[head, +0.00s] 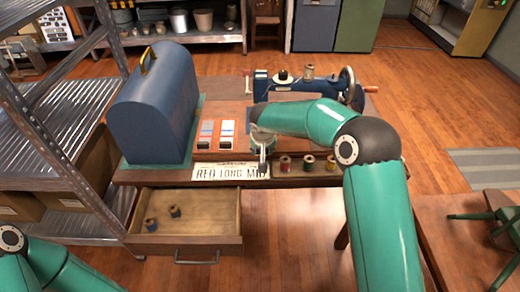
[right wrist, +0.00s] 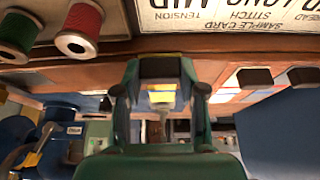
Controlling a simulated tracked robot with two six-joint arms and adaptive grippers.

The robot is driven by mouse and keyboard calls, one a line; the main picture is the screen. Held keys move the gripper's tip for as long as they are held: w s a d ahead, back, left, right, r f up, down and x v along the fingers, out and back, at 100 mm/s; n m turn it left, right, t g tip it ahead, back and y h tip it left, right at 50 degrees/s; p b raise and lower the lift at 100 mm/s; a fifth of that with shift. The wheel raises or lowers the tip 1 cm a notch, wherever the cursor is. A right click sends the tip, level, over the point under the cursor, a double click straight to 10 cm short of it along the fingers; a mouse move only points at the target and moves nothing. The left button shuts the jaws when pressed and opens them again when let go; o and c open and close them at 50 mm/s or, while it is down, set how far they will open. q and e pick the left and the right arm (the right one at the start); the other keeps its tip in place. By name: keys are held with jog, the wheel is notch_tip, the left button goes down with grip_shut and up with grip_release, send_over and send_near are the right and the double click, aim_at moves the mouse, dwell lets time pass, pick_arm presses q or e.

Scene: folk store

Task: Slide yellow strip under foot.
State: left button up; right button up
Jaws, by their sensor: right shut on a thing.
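My right gripper (right wrist: 162,88) shows in the right wrist view with its fingers closed about a small yellow strip (right wrist: 161,97). In the head view the right gripper (head: 262,152) points down over the table, left of the spools; the strip is hidden there. The blue sewing machine (head: 270,86) stands behind my right forearm, which covers its lower middle. Its presser foot cannot be made out, so I cannot tell how the strip lies relative to it. My left gripper is out of view; only part of its arm shows at the lower left.
A domed blue case (head: 155,105) stands at the table's left. Sample cards (head: 226,132) lie beside it, and a printed sign (head: 230,171) is at the front edge. Several thread spools (head: 308,163) sit to its right. An open drawer (head: 205,205) juts forward below.

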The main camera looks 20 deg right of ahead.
jog(key=shift+w, duration=0.1)
dwell(0.6)
jog(key=shift+w+d+p, duration=0.2)
jog(key=shift+w+p, duration=0.25)
jog(key=shift+w, duration=0.1)
jog(key=shift+w+d+p, duration=0.15)
jog(key=shift+w+p, duration=0.25)
jog(key=shift+w, duration=0.15)
jog(key=shift+w, duration=0.15)
jog(key=shift+w+d+p, duration=0.2)
jog(key=shift+w+p, duration=0.35)
jog(key=shift+p, duration=0.1)
jog(key=shift+w+d+p, duration=0.2)
jog(key=shift+w+p, duration=0.45)
jog(key=shift+w, duration=0.05)
jog(key=shift+f, duration=0.1)
